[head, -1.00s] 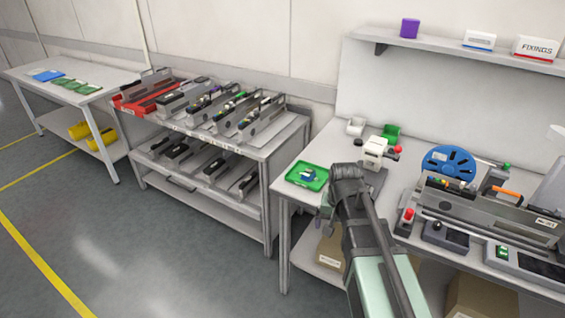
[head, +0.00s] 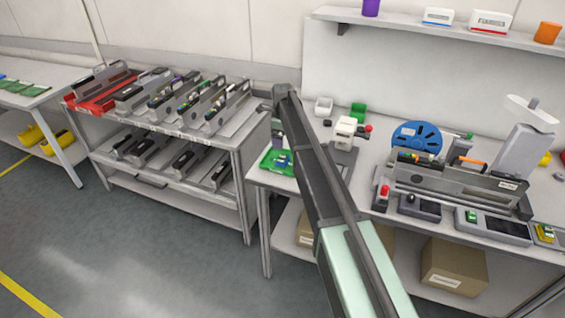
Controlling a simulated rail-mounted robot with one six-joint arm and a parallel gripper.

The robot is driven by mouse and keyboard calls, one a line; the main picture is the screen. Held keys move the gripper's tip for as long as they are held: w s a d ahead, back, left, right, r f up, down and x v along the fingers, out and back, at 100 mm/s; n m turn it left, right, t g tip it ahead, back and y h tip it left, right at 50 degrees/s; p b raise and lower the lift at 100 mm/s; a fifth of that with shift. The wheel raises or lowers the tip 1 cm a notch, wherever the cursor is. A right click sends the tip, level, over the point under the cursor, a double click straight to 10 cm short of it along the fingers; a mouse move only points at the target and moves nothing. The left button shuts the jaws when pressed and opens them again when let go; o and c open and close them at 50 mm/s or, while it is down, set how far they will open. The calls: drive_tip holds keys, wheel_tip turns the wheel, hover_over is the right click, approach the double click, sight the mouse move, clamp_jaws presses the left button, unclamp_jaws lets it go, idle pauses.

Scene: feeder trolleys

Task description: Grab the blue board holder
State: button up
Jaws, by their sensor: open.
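Part of the tray is hidden behind my arm. A flat blue piece (head: 4,77) also shows at the left picture edge, on the far left table beside green boards (head: 33,87). My arm rises across the middle of the view, and its upper end is beside the tray in the picture. My gripper's fingers do not show; the arm seems to hide them.
A trolley (head: 205,140) with feeders on two levels stands left of the workbench (head: 375,200). The bench carries a blue reel (head: 416,137), a white device (head: 345,132) and a long feeder fixture (head: 450,187). A shelf (head: 425,28) hangs above. Open floor lies at front left.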

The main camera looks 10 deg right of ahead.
sight(283, 155)
wheel_tip(283, 155, down, 10)
drive_tip(key=b, duration=0.9)
drive_tip(key=shift+f, duration=0.15)
drive_tip(key=shift+r, duration=0.25)
drive_tip(key=c, duration=1)
drive_tip(key=shift+r+p, duration=0.15)
drive_tip(key=shift+p, duration=0.25)
